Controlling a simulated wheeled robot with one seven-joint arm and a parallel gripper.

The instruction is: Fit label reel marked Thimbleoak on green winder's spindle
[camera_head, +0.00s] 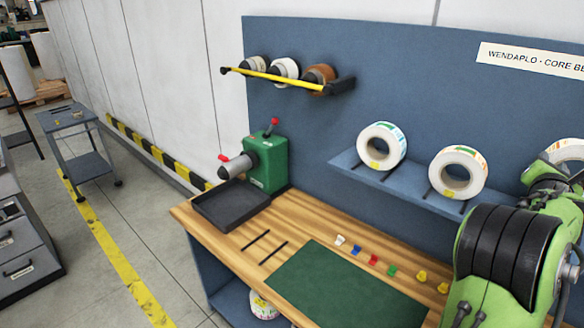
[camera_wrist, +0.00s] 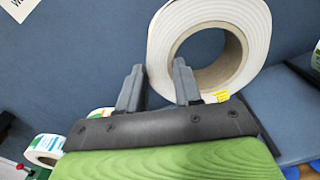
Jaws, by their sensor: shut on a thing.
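The green winder (camera_head: 268,163) stands at the back left of the bench, its grey spindle (camera_head: 236,166) pointing left and bare. In the wrist view my gripper (camera_wrist: 158,75) is shut on the wall of a white label reel (camera_wrist: 252,40), one finger outside it and one at its open core. The reel has a yellow tag low on its face; I cannot read a name. In the head view this reel (camera_head: 566,148) shows at the right edge, partly hidden by my arm. Two more reels, left (camera_head: 382,146) and right (camera_head: 458,172), stand on the shelf, names unreadable.
A dark tray (camera_head: 232,206) lies below the spindle. A yellow bar (camera_head: 275,75) with several rolls behind it is on the blue panel above the winder. A green mat (camera_head: 345,290) and several small coloured pieces (camera_head: 374,260) lie on the bench. The shelf (camera_head: 425,196) juts from the panel.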

